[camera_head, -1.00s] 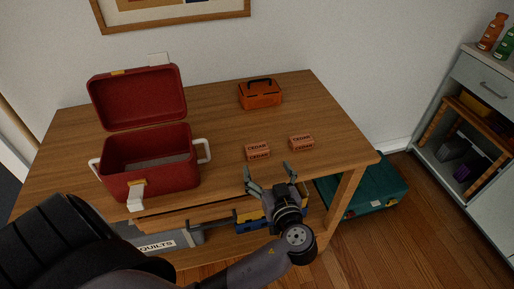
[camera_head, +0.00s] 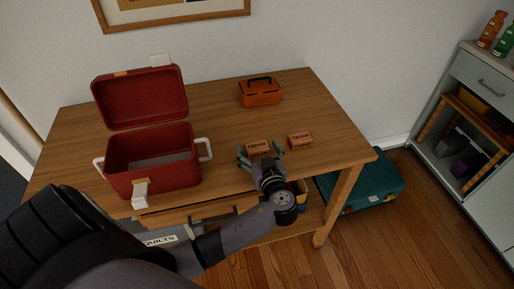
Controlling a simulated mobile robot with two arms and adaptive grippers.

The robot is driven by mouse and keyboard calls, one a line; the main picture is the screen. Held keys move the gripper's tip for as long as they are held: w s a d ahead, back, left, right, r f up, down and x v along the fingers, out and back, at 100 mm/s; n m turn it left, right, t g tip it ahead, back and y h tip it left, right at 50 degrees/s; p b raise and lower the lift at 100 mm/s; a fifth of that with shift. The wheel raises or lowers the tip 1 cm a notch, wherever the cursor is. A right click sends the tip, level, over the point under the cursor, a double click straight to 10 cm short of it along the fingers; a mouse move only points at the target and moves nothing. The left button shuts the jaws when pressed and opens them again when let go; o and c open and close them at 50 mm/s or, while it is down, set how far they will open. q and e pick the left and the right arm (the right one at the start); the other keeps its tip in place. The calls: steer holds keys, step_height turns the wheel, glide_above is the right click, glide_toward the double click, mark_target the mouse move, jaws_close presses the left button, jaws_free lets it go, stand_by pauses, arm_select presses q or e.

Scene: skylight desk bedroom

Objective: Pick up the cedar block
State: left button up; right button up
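Two cedar blocks, reddish-brown with dark lettering, lie on the wooden table. The left cedar block (camera_head: 258,146) is between the spread fingers of my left gripper (camera_head: 261,151), which is open. I cannot tell whether the fingers touch it. The right cedar block (camera_head: 300,141) lies a short way to the right, clear of the gripper. My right gripper is not in view.
An open red chest (camera_head: 155,178) with white handles stands on the table (camera_head: 215,110) at left. A small orange case (camera_head: 261,92) stands at the back. A teal case (camera_head: 372,186) lies on the floor at right. The table's back right is clear.

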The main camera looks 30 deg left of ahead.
arm_select(q)
steer(key=c, duration=1.1)
